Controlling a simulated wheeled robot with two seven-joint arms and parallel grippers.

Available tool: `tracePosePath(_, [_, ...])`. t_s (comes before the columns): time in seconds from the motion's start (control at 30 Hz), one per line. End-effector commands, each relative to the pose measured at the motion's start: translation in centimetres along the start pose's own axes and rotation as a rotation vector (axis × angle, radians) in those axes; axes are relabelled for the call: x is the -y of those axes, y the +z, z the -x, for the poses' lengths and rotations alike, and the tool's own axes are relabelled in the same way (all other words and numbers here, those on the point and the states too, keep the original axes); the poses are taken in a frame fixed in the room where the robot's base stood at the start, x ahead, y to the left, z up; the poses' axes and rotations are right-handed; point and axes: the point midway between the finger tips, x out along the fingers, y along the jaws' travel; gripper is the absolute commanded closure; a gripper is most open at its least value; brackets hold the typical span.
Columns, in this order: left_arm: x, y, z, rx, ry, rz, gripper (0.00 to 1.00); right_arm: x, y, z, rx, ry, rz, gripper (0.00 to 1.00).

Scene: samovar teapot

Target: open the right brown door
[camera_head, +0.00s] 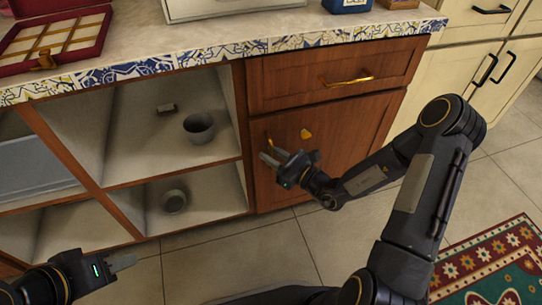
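The right brown door (350,134) is a reddish-brown panel below a brown drawer, and it looks closed. A slim gold handle (269,140) is near its left edge, and a small gold piece (306,134) shows on its upper part. My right gripper (268,155) is in front of the door's left side, just below the slim handle. Its two fingers look slightly apart with nothing between them; whether they touch the door or handle cannot be told. My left gripper (127,262) is low at the left, in front of the open shelves, with its finger gap unclear.
Open shelves left of the door hold a grey pot (199,128), a small bowl (174,201) and a small block (167,108). The countertop (230,30) carries a red box (62,40). A patterned rug (490,265) lies at lower right on the tiled floor.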

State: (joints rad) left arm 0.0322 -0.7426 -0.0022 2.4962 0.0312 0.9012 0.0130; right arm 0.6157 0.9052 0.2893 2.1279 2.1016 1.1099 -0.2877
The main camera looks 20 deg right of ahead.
Motion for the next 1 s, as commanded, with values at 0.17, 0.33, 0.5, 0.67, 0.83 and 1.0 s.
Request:
tracePosePath(0.17, [0.1, 0.1, -0.1, 0.000, 0.000, 0.000, 0.64, 0.0, 0.0, -0.5, -0.001, 0.000, -0.001, 0.75])
tracePosePath(0.33, [0.0, 0.1, -0.1, 0.000, 0.000, 0.000, 0.64, 0.0, 0.0, -0.5, -0.001, 0.000, 0.000, 0.77])
tracePosePath(0.5, [0.0, 0.1, -0.1, 0.000, 0.000, 0.000, 0.64, 0.0, 0.0, -0.5, -0.001, 0.000, 0.000, 0.99])
tracePosePath(0.67, [0.0, 0.1, -0.1, 0.000, 0.000, 0.000, 0.64, 0.0, 0.0, -0.5, 0.000, 0.000, 0.000, 1.00])
tracePosePath(0.83, [0.0, 0.1, -0.1, 0.000, 0.000, 0.000, 0.64, 0.0, 0.1, -0.4, 0.000, 0.001, 0.000, 1.00])
tracePosePath(1.0, [-0.1, 0.0, 0.1, 0.000, 0.000, 0.000, 0.64, -0.5, 0.1, 0.6, -0.001, 0.023, 0.000, 1.00])
